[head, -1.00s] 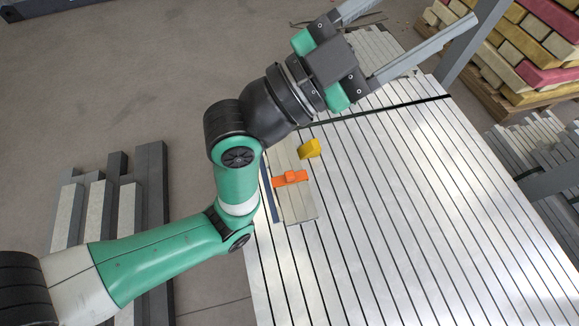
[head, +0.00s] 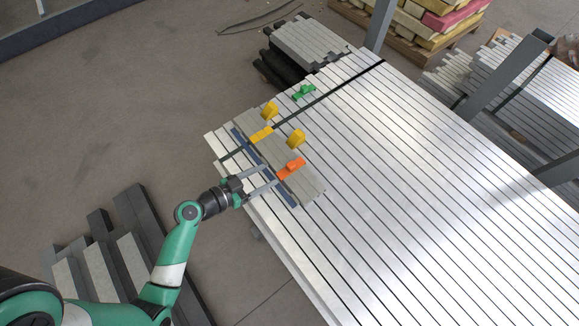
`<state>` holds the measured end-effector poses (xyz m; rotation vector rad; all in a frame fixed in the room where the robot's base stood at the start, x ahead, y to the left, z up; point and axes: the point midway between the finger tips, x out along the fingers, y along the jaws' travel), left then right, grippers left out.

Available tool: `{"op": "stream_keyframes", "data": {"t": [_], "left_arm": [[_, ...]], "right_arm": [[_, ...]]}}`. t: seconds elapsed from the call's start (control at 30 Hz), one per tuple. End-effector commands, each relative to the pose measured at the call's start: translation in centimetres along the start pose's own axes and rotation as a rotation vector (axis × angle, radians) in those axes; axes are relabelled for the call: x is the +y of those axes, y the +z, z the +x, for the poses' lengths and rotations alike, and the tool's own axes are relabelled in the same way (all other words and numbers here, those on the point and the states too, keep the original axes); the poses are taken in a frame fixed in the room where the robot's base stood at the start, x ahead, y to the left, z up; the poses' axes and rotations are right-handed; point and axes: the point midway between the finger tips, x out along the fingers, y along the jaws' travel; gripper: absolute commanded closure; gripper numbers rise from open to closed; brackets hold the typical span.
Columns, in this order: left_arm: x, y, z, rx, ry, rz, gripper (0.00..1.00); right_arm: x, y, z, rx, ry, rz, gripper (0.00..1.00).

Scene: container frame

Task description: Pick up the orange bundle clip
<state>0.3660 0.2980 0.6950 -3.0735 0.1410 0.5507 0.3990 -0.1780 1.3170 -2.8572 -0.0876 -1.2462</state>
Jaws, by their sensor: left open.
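The orange bundle clip (head: 291,168) sits across a bundle of grey strips (head: 268,150) at the left part of the slatted table. My left gripper (head: 269,177) is open, with two long grey fingers pointing right toward the clip. Its fingertips are just left of the clip, over the dark blue bar (head: 282,188) along the bundle's edge. I cannot tell whether they touch anything. The clip does not appear to be held. My right gripper is out of view.
A yellow clip (head: 261,134), two yellow blocks (head: 269,111) (head: 296,138) and a green clip (head: 304,92) are near the bundle. The slatted table (head: 400,180) is clear to the right. Grey posts (head: 505,75) stand at the right.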

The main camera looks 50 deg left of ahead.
Motion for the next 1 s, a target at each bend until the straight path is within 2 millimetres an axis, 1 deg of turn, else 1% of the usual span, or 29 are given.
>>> {"op": "stream_keyframes", "data": {"t": [0.03, 0.13, 0.2, 0.4, 0.47, 0.57, 0.6, 0.7, 0.93, 0.97, 1.0], "left_arm": [[0.1, 0.2, 1.3, 0.002, 0.005, 0.004, 0.35], [0.1, 0.2, 3.0, 0.002, 0.004, 0.003, 0.35], [0.1, 0.1, 3.6, 0.001, 0.002, 0.003, 0.35], [0.1, 0.2, 4.3, 0.002, 0.002, 0.002, 0.35], [0.1, 0.4, 5.2, 0.002, 0.003, 0.004, 0.35], [0.2, 0.8, 7.0, 0.003, 0.004, 0.004, 0.35], [0.2, 0.8, 7.7, 0.003, 0.003, 0.004, 0.35], [0.2, 0.6, 8.8, 0.002, 0.002, 0.003, 0.35], [0.1, 0.5, 9.1, 0.001, 0.000, 0.001, 0.35], [0.1, 0.5, 9.1, 0.001, 0.000, 0.001, 0.37], [0.1, 0.5, 9.0, 0.001, 0.000, 0.001, 0.44]], "right_arm": [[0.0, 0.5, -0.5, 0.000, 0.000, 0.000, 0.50], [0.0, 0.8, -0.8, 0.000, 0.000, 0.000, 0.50], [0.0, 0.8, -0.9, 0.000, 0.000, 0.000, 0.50], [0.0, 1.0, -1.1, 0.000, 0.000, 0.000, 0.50], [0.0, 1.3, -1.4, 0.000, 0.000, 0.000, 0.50], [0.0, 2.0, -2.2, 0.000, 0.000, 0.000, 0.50], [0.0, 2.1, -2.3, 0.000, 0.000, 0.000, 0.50], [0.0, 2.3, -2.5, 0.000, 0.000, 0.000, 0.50], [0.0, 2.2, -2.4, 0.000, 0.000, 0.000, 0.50], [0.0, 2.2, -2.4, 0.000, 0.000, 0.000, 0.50], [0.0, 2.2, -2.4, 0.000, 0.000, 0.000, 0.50]]}}
